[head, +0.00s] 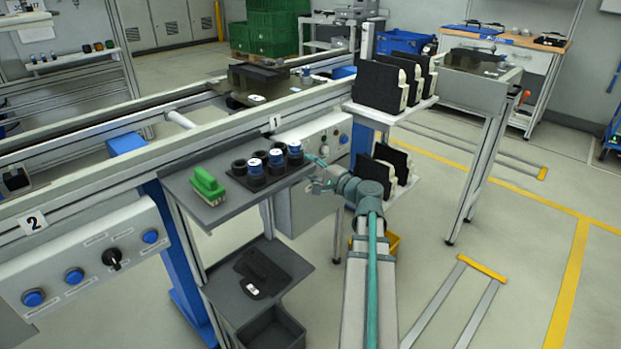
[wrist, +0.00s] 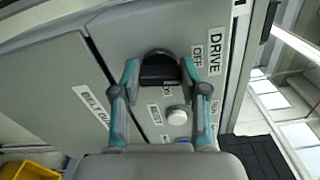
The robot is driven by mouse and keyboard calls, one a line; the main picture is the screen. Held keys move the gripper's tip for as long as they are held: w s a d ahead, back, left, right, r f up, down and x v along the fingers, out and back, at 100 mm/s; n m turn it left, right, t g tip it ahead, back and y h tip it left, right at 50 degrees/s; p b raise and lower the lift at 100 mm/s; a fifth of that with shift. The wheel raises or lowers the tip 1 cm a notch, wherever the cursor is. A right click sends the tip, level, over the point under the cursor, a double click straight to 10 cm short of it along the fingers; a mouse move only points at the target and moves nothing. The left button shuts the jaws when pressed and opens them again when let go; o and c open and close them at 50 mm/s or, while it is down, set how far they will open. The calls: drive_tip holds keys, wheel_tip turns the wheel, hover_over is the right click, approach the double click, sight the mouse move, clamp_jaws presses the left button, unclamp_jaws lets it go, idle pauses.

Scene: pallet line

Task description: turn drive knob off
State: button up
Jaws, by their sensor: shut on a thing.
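The drive knob (wrist: 160,67) is black and sits on a grey panel, beside the labels DRIVE (wrist: 215,52) and OFF (wrist: 198,58) in the wrist view. My gripper (wrist: 159,72) is shut on it, one finger on each side. The grip hides part of the knob, and I cannot tell its exact setting. In the head view my gripper (head: 318,183) is at the grey panel box (head: 305,208) under the rail marked 1; the knob cannot be made out there.
A white button (wrist: 177,116) sits close to the knob on the panel. Another panel (head: 75,262), marked 2, is at the left. Open floor lies at the right.

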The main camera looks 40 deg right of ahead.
drive_tip(key=shift+f+n+b, duration=0.15)
drive_tip(key=shift+n+b, duration=0.8)
drive_tip(key=shift+n, duration=0.05)
drive_tip(key=o, duration=1.1)
drive_tip(key=shift+o, duration=0.2)
drive_tip(key=shift+s, duration=0.1)
drive_tip(key=s+d, duration=0.1)
drive_tip(key=s, duration=1)
drive_tip(key=shift+s+d, duration=0.15)
drive_tip(key=shift+s, duration=0.25)
